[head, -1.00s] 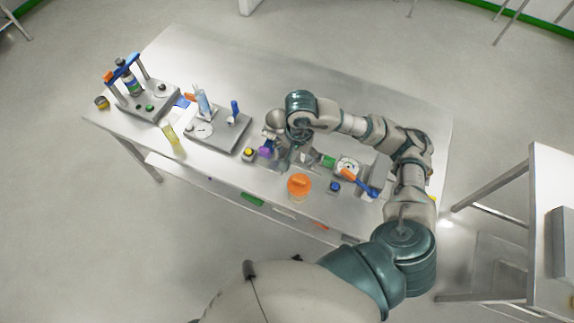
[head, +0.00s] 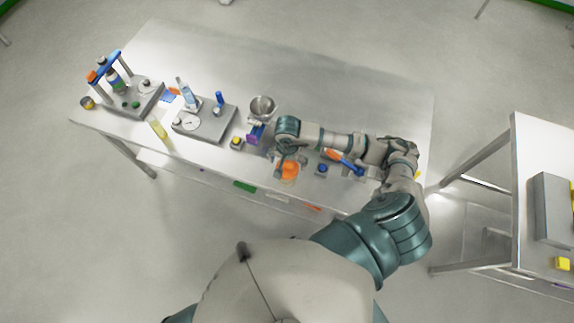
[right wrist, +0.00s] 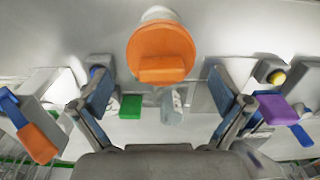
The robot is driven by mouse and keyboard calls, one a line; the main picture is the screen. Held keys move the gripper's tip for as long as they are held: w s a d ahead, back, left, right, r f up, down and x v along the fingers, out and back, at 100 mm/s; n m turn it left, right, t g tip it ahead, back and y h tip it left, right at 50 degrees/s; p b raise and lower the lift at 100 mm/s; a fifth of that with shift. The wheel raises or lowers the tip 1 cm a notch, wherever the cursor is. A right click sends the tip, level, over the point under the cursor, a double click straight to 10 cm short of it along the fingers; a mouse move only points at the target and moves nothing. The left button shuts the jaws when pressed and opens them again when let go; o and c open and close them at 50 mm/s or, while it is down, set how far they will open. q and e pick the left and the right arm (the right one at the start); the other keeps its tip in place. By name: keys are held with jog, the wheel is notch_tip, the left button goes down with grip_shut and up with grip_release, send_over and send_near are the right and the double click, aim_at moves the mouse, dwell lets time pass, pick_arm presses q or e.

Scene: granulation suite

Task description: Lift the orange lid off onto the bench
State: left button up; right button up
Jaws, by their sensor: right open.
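The orange lid (head: 289,171) sits on a pale jar near the front edge of the bench (head: 330,70) in the head view. In the right wrist view the lid (right wrist: 161,53) is a round orange disc with a raised bar grip, and a bit of the pale jar shows behind it. My right gripper (right wrist: 165,105) is open, its two fingers spread to either side below the lid in that view, with nothing between them touching the lid. In the head view my right gripper (head: 287,158) is just beside the lid and partly hidden by the wrist. My left gripper is not in view.
A metal funnel (head: 262,106) and a purple item (head: 253,134) stand left of my right wrist. A blue-capped item (head: 322,169) stands right of the lid. Scales and bottles fill the bench's left part. The back of the bench is clear.

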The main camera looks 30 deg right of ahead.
jog(key=shift+w+d+f, duration=0.1)
jog(key=shift+d+f, duration=0.1)
jog(key=shift+f, duration=0.45)
jog(key=shift+w+d+f, duration=0.1)
jog(key=shift+d+f, duration=0.05)
jog(key=shift+f, duration=0.45)
jog(key=shift+a+r, duration=0.1)
jog(key=shift+a, duration=0.15)
jog(key=shift+c, duration=0.3)
jog(key=shift+s+a, duration=0.2)
jog(key=shift+a, duration=0.1)
jog(key=c, duration=1.1)
jog(key=shift+s, duration=0.15)
jog(key=shift+c, duration=0.8)
jog(key=shift+d, duration=0.15)
jog(key=shift+c, duration=0.2)
